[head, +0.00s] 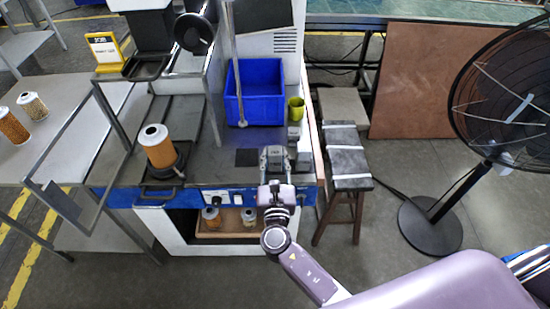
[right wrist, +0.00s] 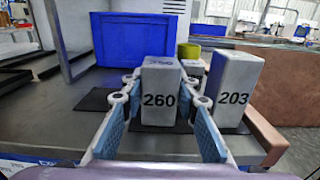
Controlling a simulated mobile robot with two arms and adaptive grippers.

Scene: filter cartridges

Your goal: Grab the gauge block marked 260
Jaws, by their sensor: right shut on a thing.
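The gauge block marked 260 (right wrist: 160,98) is a light grey upright block with black digits, in the middle of the right wrist view. My right gripper (head: 274,158) is at the front right of the workbench; its blue-padded fingers also show in the right wrist view (right wrist: 161,84), one on each side of this block, shut on it. The block's base looks to be at or close to a dark pad; I cannot tell if it touches. My left gripper is not in view.
A grey block marked 203 (right wrist: 232,92) stands close on the right. A blue bin (head: 256,92) and a yellow-green cup (head: 296,109) are behind. An orange filter cartridge (head: 157,146) stands at the bench's left. A stool (head: 347,160) and a fan (head: 430,225) are to the right.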

